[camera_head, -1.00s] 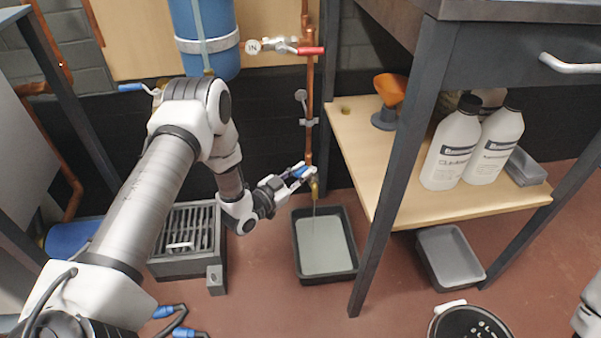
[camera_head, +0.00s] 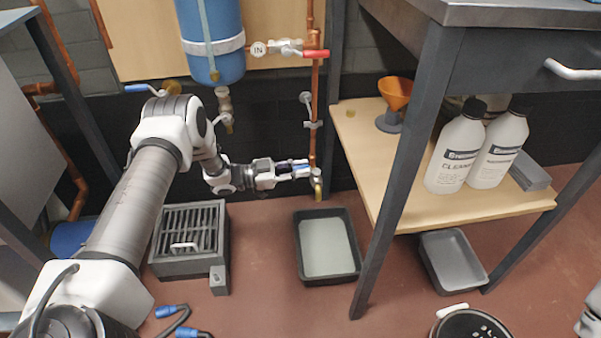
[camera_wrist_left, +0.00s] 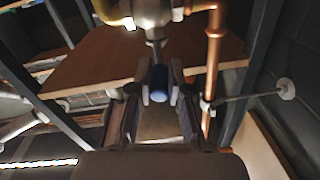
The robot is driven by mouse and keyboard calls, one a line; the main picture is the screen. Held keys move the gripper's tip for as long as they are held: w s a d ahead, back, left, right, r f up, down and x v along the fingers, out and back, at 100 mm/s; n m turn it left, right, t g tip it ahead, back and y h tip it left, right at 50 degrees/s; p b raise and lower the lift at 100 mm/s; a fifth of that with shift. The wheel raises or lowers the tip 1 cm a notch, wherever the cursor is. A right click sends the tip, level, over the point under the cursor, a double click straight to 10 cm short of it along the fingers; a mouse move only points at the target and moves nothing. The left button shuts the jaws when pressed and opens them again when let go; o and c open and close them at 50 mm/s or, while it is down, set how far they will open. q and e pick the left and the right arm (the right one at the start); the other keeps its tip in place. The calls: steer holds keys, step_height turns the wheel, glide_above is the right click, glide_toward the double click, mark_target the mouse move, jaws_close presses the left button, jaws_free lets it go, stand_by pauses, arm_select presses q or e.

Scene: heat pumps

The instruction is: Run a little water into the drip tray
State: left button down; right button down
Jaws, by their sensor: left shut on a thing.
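The black drip tray (camera_head: 299,250) sits on the floor below the drain tap (camera_head: 318,186), with a layer of pale liquid in it. The brass tap is at the bottom of the vertical copper pipe, and no stream shows below its spout. My left gripper (camera_head: 304,170) is shut on the tap's blue handle (camera_head: 299,173). In the left wrist view the handle (camera_wrist_left: 159,84) sits between the two fingers (camera_wrist_left: 160,96), below the metal tap body (camera_wrist_left: 153,12).
A wooden shelf (camera_head: 405,205) with white bottles (camera_head: 455,152) and an orange funnel (camera_head: 395,92) stands to the right. A grey tray (camera_head: 455,260) lies under it. A grated black box (camera_head: 188,265) is to the left. A red-handled valve (camera_head: 316,53) is above.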

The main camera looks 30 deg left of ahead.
arm_select(q)
steer(key=shift+w+a+m+g+h, duration=0.15)
steer(key=shift+m+g+h, duration=0.25)
steer(key=shift+m+g, duration=0.1)
steer(key=c, duration=1.1)
jaws_free()
steer(key=v, duration=0.7)
steer(key=shift+a, duration=0.2)
